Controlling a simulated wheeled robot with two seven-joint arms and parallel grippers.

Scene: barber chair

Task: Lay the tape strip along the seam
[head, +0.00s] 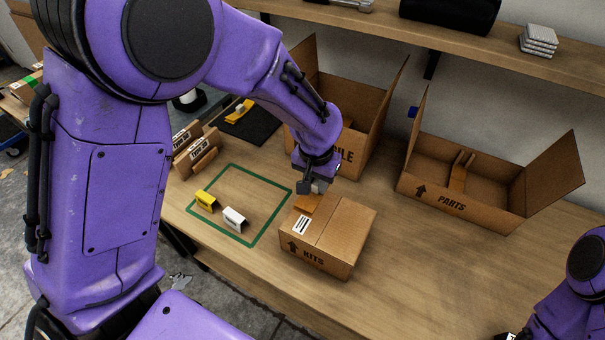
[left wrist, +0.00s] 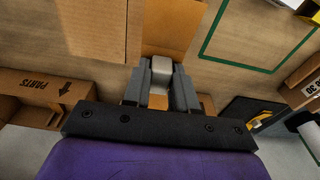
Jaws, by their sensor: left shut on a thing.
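The closed carton marked KITS (head: 340,232) stands on the workbench, with a seam line across its top. An orange-brown strip (head: 307,203), which looks like the tape strip, is at the carton's back left edge; it also shows in the left wrist view (left wrist: 170,28). My left gripper (head: 315,187) is just above it, by the carton's back edge. Its fingers (left wrist: 160,85) are shut around a pale grey piece (left wrist: 161,70) at the strip. I cannot tell whether the strip touches the carton. Only a little of my right arm shows at the lower right; its jaws cannot be made out.
A green outline (head: 232,166) on the bench holds a yellow block (head: 206,201) and a white block (head: 234,219). An open carton (head: 375,105) stands behind, and an open PARTS carton (head: 470,205) at right. A shelf (head: 400,40) runs above. The right front bench is clear.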

